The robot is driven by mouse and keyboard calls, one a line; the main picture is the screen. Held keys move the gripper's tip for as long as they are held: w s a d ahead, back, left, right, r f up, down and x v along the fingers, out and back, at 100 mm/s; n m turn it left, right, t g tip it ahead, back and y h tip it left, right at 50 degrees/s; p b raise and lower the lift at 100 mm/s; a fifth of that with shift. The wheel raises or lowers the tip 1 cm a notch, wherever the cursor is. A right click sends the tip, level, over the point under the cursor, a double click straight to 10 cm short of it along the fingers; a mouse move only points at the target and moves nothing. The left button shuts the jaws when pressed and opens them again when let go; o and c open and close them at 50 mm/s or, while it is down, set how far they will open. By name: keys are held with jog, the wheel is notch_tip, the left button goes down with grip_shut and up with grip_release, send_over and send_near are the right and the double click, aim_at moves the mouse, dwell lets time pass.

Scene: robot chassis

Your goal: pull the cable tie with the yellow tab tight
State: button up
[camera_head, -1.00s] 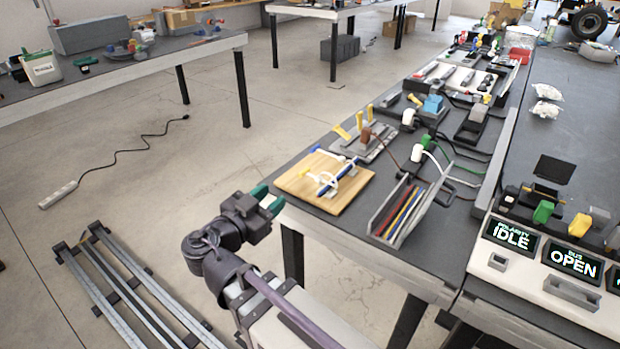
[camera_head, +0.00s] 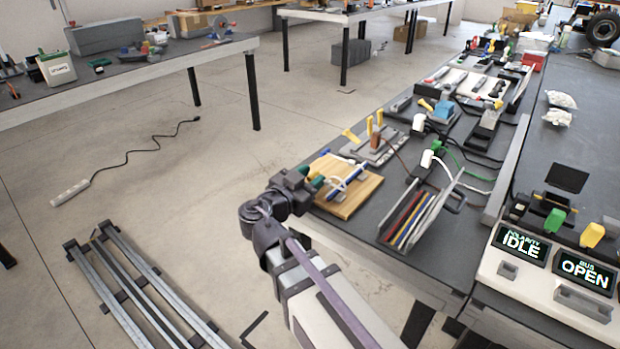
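A wooden board (camera_head: 352,205) lies on the near left corner of the dark workbench. On it a blue cable or bundle (camera_head: 348,181) runs diagonally, with white cable tie loops (camera_head: 340,182) around it.
A rack of coloured strips (camera_head: 408,218) stands right of the board. Behind the board is a grey fixture with yellow handles (camera_head: 372,148). A panel reading IDLE and OPEN (camera_head: 548,262) is at right.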

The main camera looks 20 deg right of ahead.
grip_shut()
jog(key=shift+w, duration=0.1)
jog(key=w+a, duration=0.2)
jog(key=w, duration=0.1)
jog(key=shift+w+a, duration=0.2)
jog(key=shift+a, duration=0.15)
jog(key=shift+o, duration=0.5)
grip_release()
